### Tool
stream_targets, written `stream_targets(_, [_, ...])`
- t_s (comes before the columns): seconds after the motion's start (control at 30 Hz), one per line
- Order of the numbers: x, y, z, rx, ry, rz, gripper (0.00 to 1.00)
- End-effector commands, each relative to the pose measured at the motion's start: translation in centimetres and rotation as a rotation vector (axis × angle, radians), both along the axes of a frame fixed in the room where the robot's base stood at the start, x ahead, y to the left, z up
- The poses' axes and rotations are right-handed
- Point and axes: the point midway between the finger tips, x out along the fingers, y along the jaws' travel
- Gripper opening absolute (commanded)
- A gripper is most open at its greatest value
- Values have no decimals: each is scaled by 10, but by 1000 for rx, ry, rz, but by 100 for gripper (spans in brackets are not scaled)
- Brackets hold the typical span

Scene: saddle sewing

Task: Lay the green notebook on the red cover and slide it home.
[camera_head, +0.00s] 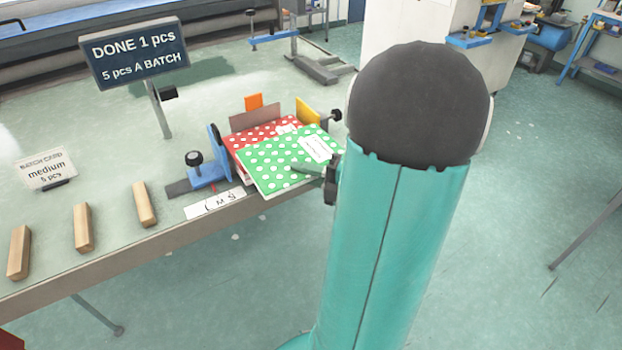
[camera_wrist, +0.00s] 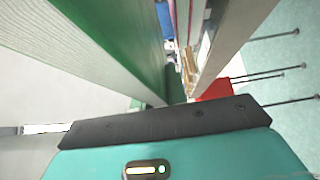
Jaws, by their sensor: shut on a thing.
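The green notebook (camera_head: 270,167) with white dots and a white label lies nearly flat over the red dotted cover (camera_head: 262,134), shifted toward the table's front edge. The red cover shows along the notebook's back and left edges. Whether the two touch everywhere cannot be told. My gripper (camera_head: 312,168) is shut on the notebook's front right edge, with one finger lying across its top; my arm hides the rest. In the wrist view, the notebook's green face (camera_wrist: 152,50) fills the space beside a pale finger.
A fixture with a blue stop (camera_head: 210,172), black knobs and a yellow plate (camera_head: 307,111) surrounds the cover. Several wooden blocks (camera_head: 83,228) and a batch card (camera_head: 47,171) stand left. A sign (camera_head: 135,54) reads "DONE 1 pcs". A marked white strip (camera_head: 215,203) lies in front.

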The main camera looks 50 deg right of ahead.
Motion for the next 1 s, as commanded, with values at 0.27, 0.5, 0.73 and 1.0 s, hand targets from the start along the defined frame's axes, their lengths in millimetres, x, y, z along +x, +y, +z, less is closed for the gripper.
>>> stream_targets(0.27, [30, -8, -2, -1, -1, 2, 0])
stream_targets(0.5, [54, -15, -5, 0, 0, 2, 0])
stream_targets(0.73, [62, -18, -15, 1, -1, 0, 0])
stream_targets(1.0, [61, -18, -19, -1, -1, 0, 0])
